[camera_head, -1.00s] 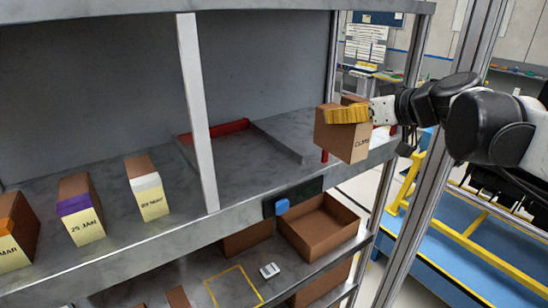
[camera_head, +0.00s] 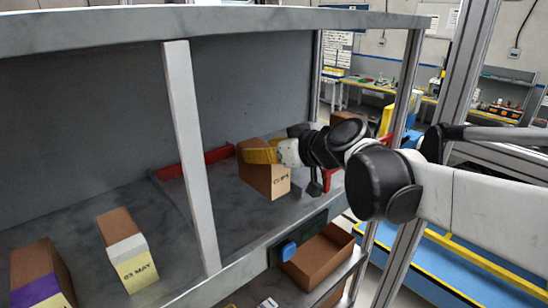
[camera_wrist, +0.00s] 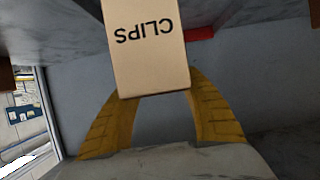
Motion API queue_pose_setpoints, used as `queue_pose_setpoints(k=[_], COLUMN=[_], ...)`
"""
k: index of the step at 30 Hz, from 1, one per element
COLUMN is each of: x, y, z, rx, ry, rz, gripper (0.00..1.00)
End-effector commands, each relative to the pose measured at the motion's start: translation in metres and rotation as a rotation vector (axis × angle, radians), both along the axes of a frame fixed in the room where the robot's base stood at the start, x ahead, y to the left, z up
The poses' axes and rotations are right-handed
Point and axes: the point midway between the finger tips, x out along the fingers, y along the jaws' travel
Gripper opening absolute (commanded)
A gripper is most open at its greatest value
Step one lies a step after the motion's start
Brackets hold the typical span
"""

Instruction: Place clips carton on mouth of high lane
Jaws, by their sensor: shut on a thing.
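The clips carton (camera_head: 266,179) is a brown box with a pale label reading CLIPS. My gripper (camera_head: 260,153) has yellow fingers and is shut on its upper part. In the head view the carton is at the upper shelf's right bay, in front of a red bar (camera_head: 192,164) at the back. Whether its base touches the shelf is hard to tell. In the wrist view the carton's label face (camera_wrist: 150,50) fills the top middle, upside down, with the yellow fingers on both sides of it.
A pale upright divider (camera_head: 190,150) stands left of the carton. Left of it are a carton marked 03 MAY (camera_head: 132,262) and a purple-banded one (camera_head: 40,278). An open brown bin (camera_head: 318,262) sits below. A red post (camera_head: 332,178) stands right of my gripper.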

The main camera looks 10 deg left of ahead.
Motion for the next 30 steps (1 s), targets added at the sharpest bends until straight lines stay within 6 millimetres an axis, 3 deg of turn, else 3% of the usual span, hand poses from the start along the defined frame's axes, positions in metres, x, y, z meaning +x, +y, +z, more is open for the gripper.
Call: queue_pose_setpoints(k=[6, 15, 27, 28, 30], x=[-0.011, -0.010, -0.010, -0.011, -0.011], y=[0.019, 0.019, 0.019, 0.019, 0.019], z=[-0.013, -0.050, -0.058, -0.057, -0.057], rx=[0.001, 0.001, 0.001, 0.000, 0.000], ry=[-0.001, 0.000, 0.000, 0.000, 0.000], rz=[0.000, -0.001, -0.001, -0.001, -0.001], gripper=[0.11, 0.11, 0.11, 0.58, 0.73])
